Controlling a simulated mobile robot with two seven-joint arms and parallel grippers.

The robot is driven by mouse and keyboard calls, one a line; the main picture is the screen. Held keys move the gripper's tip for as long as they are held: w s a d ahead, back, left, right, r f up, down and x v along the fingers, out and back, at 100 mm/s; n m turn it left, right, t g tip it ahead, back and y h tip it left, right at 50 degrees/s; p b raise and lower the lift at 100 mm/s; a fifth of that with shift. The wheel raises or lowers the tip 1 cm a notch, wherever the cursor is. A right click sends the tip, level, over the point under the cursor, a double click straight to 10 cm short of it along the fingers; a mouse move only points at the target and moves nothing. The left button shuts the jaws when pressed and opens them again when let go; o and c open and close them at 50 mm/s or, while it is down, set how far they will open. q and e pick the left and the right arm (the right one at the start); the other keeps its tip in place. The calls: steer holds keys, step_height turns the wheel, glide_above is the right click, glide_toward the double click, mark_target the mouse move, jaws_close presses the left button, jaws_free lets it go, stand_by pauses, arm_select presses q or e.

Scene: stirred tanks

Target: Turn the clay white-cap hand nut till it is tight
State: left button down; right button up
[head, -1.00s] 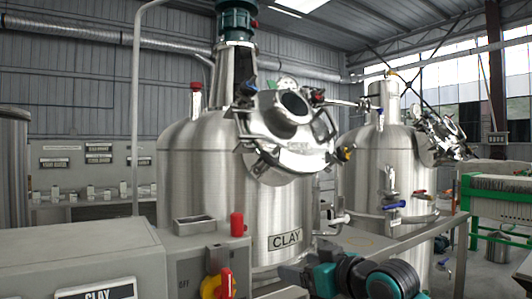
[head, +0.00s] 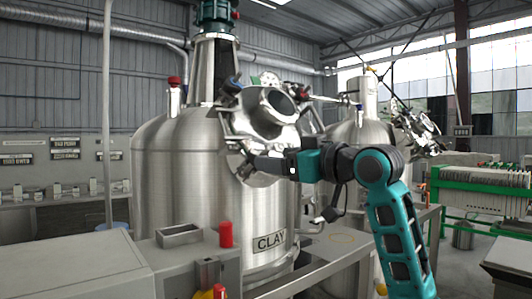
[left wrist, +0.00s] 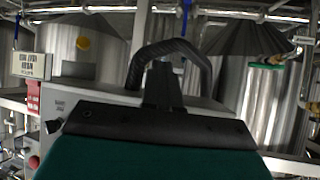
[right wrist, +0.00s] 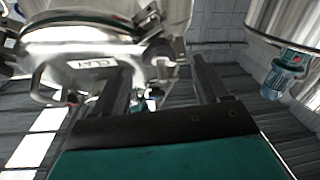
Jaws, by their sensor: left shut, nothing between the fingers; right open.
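The clay tank (head: 190,165) is a big steel vessel with a CLAY plate (head: 270,242). Its tilted round hatch (head: 265,115) has clamps and coloured caps around the rim. I cannot pick out the white cap for sure; my right arm covers the hatch's lower right. My right gripper (head: 252,163) reaches the hatch's lower edge in the head view. In the right wrist view my right gripper (right wrist: 163,78) is open, with metal hatch fittings (right wrist: 160,48) beyond and between its fingers; contact cannot be told. My left gripper (left wrist: 163,85) is shut and empty, seen only in the left wrist view.
A red-capped pipe (head: 174,95) stands on the tank's shoulder. A grey cabinet with a red cylinder (head: 225,234) is in front, beside a metal rail (head: 330,262). A second steel tank (head: 360,135) stands behind to the right, with a green-framed machine (head: 480,190) further right.

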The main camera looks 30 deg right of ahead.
steer(key=shift+w+a+p, duration=0.15)
steer(key=shift+w+a, duration=0.05)
steer(key=shift+w, duration=0.85)
steer(key=shift+w+a+p, duration=0.15)
steer(key=shift+w+a, duration=0.05)
steer(key=shift+w, duration=0.85)
steer(key=c, duration=1)
steer(key=shift+c, duration=0.2)
